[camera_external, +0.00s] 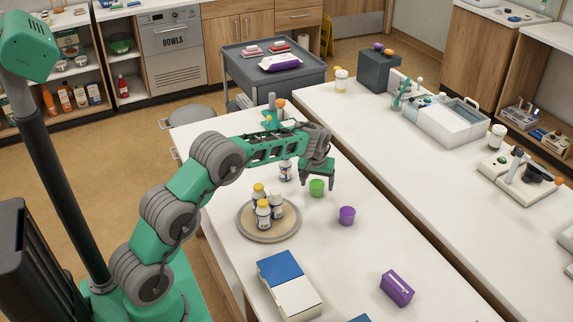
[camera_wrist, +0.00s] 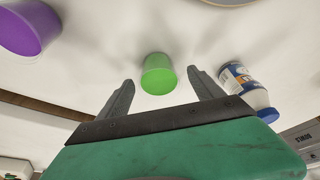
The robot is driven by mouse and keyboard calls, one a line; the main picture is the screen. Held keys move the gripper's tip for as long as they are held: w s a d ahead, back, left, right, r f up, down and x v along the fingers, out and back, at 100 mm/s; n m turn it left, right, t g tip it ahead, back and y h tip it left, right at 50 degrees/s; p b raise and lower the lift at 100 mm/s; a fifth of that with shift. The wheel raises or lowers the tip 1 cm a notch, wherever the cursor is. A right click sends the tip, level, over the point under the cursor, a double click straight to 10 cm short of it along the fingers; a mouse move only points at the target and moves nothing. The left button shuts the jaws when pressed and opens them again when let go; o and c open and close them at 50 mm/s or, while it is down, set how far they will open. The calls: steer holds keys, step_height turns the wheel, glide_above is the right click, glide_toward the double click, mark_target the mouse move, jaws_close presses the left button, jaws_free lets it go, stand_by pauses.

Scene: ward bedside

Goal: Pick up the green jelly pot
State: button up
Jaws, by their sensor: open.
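The green jelly pot (camera_external: 317,187) stands on the white counter, just below and beside my gripper (camera_external: 318,168) in the external view. In the wrist view the green pot (camera_wrist: 158,75) shows between and a little beyond the two fingertips of my gripper (camera_wrist: 160,78). The fingers are spread apart and the gripper is empty. No contact between the fingers and the pot shows.
A white bottle (camera_external: 286,170) stands close on the left. A round tray (camera_external: 285,233) holds several bottles. A purple box (camera_external: 397,287) lies nearer.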

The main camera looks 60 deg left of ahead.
steer(key=c, duration=1.5)
steer(key=shift+o, duration=0.2)
steer(key=shift+r, duration=0.1)
